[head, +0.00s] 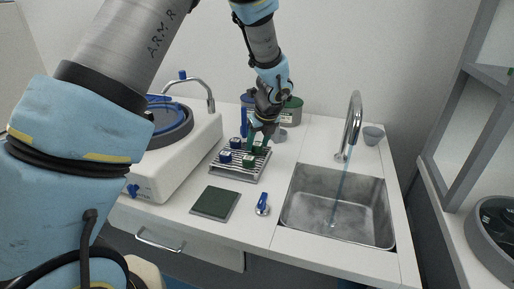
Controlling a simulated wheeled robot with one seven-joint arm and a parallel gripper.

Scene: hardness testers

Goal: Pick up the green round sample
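A small green sample (249,160) stands on the slatted metal rack (238,178), near its front right. My gripper (260,136) points down over the back right of the rack, just behind and above this sample. More green shows at the gripper's fingers; I cannot tell whether it is another sample or part of the gripper. The fingers are too small and dark to show whether they are open or shut, or whether they touch anything. Two blue samples (225,156) stand on the rack's left side. Part of the rack's back is hidden by my gripper.
A white machine with a round blue-rimmed basin (170,122) and a tap stands left of the rack. A steel sink (338,206) with running water is at right. A dark green pad (215,203) and a blue-handled valve (262,204) lie in front. Containers (291,110) stand behind my gripper.

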